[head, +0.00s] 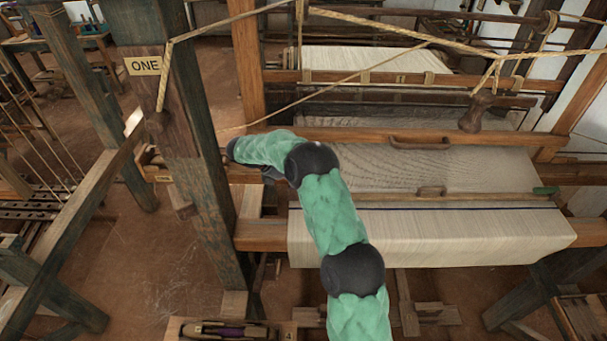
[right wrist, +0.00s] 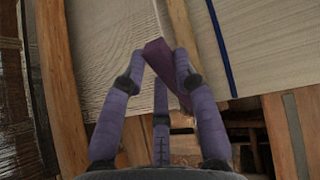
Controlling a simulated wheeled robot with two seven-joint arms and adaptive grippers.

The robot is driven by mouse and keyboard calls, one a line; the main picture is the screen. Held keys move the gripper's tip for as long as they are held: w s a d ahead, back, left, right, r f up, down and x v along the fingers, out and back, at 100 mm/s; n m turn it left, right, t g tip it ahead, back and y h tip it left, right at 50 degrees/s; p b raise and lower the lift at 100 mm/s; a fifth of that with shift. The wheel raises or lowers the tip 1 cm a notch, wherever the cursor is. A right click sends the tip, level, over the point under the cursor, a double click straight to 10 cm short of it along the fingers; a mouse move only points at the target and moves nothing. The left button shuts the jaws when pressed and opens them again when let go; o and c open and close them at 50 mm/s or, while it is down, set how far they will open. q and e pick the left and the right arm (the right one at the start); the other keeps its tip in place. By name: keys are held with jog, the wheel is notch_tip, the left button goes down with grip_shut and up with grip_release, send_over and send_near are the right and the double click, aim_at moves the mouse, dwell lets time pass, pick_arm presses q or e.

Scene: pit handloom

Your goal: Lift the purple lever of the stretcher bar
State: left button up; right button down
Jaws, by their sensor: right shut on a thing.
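The purple lever (right wrist: 155,50) shows between my right gripper's fingers (right wrist: 161,62) in the right wrist view. The fingers are shut on it, one on each side and one below. The lever lies at the end of the wooden stretcher bar (right wrist: 182,28), which runs across the pale cloth. In the head view the stretcher bar (head: 470,202) lies across the cloth, with a green piece (head: 545,190) at its right end. My right arm covers its left end, so the lever is hidden there, as are my right fingers. My left gripper is not in view.
The cloth (head: 430,240) passes over the loom's front beam (head: 262,235). A dark post (head: 185,130) with a sign reading ONE stands left of my arm. Cords cross above the loom, with a wooden handle (head: 478,112) hanging. A shuttle (head: 225,330) lies in a tray at the bottom.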

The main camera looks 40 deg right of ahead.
jog(key=shift+w+a+h, duration=0.1)
jog(key=shift+a+h, duration=0.05)
jog(key=shift+h, duration=0.15)
jog(key=c, duration=0.9)
grip_release()
jog(key=shift+r, duration=0.1)
notch_tip(320, 180, up, 10)
jog(key=shift+f, duration=0.1)
